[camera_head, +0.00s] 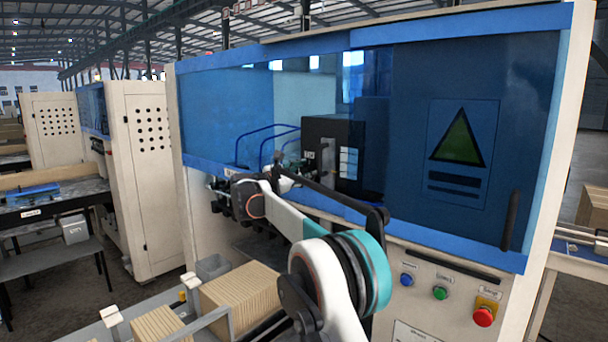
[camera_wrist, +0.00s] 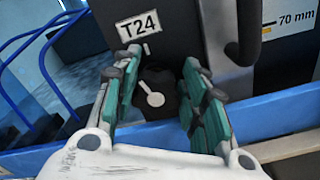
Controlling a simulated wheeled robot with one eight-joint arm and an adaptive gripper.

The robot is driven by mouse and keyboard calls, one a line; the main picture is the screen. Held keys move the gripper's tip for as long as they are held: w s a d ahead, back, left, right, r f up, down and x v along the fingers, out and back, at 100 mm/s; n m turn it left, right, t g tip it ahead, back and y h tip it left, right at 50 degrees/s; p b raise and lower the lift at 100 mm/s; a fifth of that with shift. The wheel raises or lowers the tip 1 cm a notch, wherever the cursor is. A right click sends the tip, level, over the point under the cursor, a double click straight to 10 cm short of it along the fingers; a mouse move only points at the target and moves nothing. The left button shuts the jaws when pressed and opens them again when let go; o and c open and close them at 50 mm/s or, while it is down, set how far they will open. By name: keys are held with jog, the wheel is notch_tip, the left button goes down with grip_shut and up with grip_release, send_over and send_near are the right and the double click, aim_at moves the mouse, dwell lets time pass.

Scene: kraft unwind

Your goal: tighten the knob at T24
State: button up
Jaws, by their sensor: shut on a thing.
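The T24 label (camera_wrist: 138,25) is a white plate on a dark panel at the top of the wrist view. Below it is the black knob (camera_wrist: 158,92) with a white round-and-bar mark slanting up to the left. A short white tick (camera_wrist: 146,49) shows on the panel above the knob. My gripper (camera_wrist: 160,72) has its two teal-padded fingers on either side of the knob, shut on it. In the head view my gripper (camera_head: 284,172) is at the machine's opening, where the knob is too small to tell.
The blue machine front has a tinted window panel (camera_head: 455,150) right of my arm. A blue ledge (camera_wrist: 275,118) runs below the knob. Blue curved tubes (camera_wrist: 42,55) are at left. Buttons and a red stop button (camera_head: 484,317) are lower right.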

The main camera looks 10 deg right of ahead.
jog(key=shift+a+r, duration=0.15)
jog(key=shift+a, duration=0.05)
jog(key=o, duration=1)
jog(key=shift+w+a, duration=0.1)
jog(key=shift+a, duration=0.1)
jog(key=v, duration=1.2)
jog(key=shift+o, duration=0.4)
